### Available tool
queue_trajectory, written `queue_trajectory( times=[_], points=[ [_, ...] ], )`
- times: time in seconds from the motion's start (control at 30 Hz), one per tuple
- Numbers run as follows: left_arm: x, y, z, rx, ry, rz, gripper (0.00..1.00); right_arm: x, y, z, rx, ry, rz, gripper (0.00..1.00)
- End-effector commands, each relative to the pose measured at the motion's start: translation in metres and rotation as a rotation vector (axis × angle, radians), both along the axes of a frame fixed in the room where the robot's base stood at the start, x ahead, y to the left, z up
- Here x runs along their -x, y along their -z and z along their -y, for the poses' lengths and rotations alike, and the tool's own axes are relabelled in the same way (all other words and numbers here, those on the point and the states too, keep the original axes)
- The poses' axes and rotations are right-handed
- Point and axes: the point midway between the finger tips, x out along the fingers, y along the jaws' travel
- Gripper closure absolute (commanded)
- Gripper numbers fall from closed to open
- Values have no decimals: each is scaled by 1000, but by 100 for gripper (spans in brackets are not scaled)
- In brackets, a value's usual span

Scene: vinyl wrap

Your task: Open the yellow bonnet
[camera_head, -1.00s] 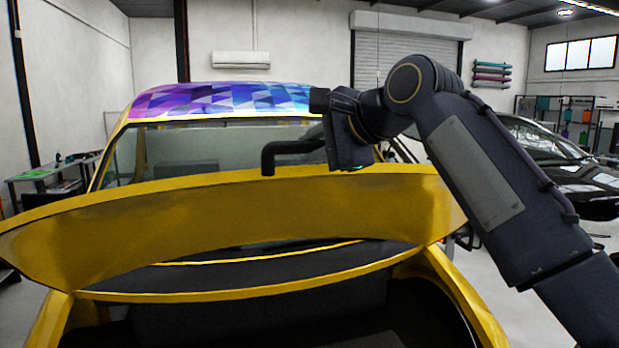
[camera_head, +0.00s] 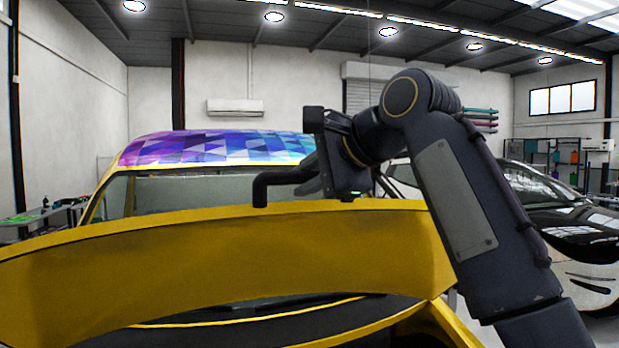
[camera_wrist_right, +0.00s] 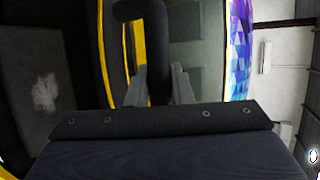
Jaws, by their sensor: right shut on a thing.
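The yellow bonnet (camera_head: 220,247) is raised and tilted above the car's front, with a dark gap visible beneath it. A black bent handle (camera_head: 260,190) stands at its upper edge. My right gripper (camera_head: 312,184) is at the handle's right end, above the bonnet edge. In the right wrist view the gripper's two fingers (camera_wrist_right: 160,88) lie on either side of the black handle (camera_wrist_right: 157,45) and are shut on it. The wrist partly hides the grip in the head view. My left gripper is not in view.
The car's windshield (camera_head: 210,190) and purple-blue patterned roof (camera_head: 215,147) are behind the bonnet. A bench (camera_head: 45,218) is at the far left. Open air lies above the bonnet.

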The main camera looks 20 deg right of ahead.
Motion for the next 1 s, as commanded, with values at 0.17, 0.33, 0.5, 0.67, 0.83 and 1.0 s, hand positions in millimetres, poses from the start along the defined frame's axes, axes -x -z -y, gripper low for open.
queue_trajectory(
  times=[0.17,0.33,0.5,0.67,0.83,1.0],
  points=[
    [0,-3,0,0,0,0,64,0,-15,4,-18,10,48,60],
    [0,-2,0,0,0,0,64,0,-13,3,-16,10,43,59],
    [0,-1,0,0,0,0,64,-1,-12,3,-15,10,40,59],
    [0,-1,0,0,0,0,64,-1,-11,3,-14,9,38,59],
    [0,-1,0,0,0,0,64,-1,-10,2,-14,8,37,59],
    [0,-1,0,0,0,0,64,9,-16,6,-16,8,40,59]
  ],
)
